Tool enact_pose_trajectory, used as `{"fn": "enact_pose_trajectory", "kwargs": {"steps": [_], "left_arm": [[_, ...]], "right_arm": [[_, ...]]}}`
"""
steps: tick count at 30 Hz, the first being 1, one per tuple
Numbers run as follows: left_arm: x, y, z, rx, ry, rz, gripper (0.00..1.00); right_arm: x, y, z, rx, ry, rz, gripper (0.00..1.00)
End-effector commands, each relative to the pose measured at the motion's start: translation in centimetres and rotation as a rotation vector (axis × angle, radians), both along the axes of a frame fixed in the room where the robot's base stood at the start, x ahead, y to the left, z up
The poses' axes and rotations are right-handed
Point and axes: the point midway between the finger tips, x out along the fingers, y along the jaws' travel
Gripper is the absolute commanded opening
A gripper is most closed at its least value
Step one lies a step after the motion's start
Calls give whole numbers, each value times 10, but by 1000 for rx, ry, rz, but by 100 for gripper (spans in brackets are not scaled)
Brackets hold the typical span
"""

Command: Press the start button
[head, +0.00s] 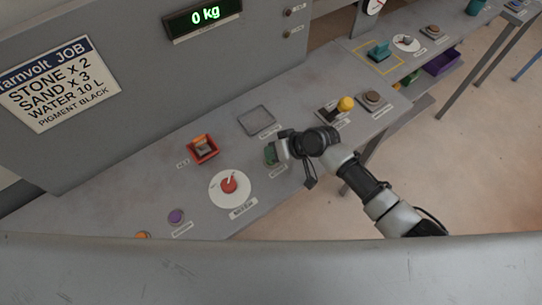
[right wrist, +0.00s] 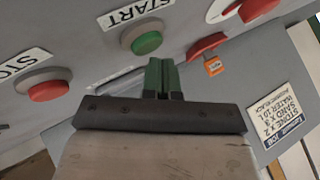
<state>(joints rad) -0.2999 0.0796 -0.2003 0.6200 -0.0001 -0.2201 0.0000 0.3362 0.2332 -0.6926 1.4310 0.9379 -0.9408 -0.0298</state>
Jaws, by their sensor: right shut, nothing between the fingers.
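The start button is a round green button (right wrist: 147,42) in a grey ring, beside a START label (right wrist: 132,10) in the right wrist view. In the head view my right gripper (head: 271,155) is low over the panel and covers the button's place, so I cannot make the button out there. In the right wrist view the green fingers of my right gripper (right wrist: 162,66) are together and empty. Their tips appear just below and right of the button; I cannot tell whether they touch it. My left gripper is not in view.
A red knob on a white dial (head: 229,186) and a red-framed switch (head: 202,149) lie left of the gripper. A red button (right wrist: 46,88) with a STOP label is left in the wrist view. A display (head: 203,16) reads 0 kg.

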Motion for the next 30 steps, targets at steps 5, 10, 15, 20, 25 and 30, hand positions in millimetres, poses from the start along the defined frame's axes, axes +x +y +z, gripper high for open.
{"fn": "enact_pose_trajectory", "kwargs": {"steps": [5,10,15,20,25,30], "left_arm": [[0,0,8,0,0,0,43],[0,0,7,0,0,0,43],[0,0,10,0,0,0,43],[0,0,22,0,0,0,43],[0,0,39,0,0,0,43],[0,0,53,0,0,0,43]], "right_arm": [[0,0,9,0,0,0,0],[0,0,8,0,-1,0,0],[0,0,11,0,-1,0,0],[0,0,25,1,-2,0,0],[0,0,43,0,-1,0,0],[0,0,58,0,-1,0,0]]}}
